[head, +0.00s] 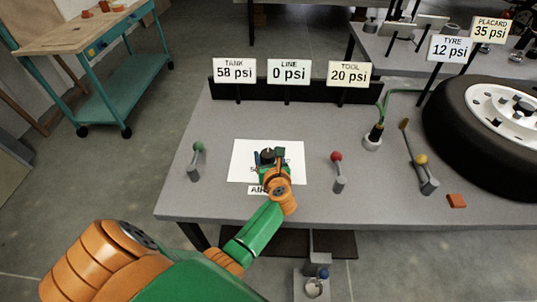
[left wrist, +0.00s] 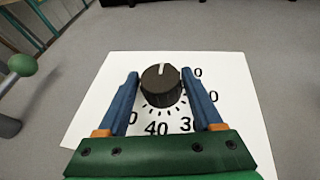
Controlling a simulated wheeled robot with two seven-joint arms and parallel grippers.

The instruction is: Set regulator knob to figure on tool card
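The regulator knob (left wrist: 161,88) is black and round, on a white dial sheet (head: 240,165) on the bench. In the left wrist view its white mark points away from me, at the top. The figures 40 and a partly covered 30 show on the near side; others are cut by the fingers. My left gripper (left wrist: 160,74) is open, its blue fingers on either side of the knob; I cannot tell whether they touch it. In the head view the gripper (head: 268,160) mostly hides the knob. The tool card (head: 348,74) reads 20 psi. My right gripper is not in view.
The tank card (head: 234,70) reads 58 psi and the line card (head: 288,72) 0 psi. Green-, red- and yellow-balled levers (head: 198,148) (head: 337,170) (head: 424,172) stand beside the sheet. A tyre (head: 465,125) lies at right, with cards reading 12 and 35 psi.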

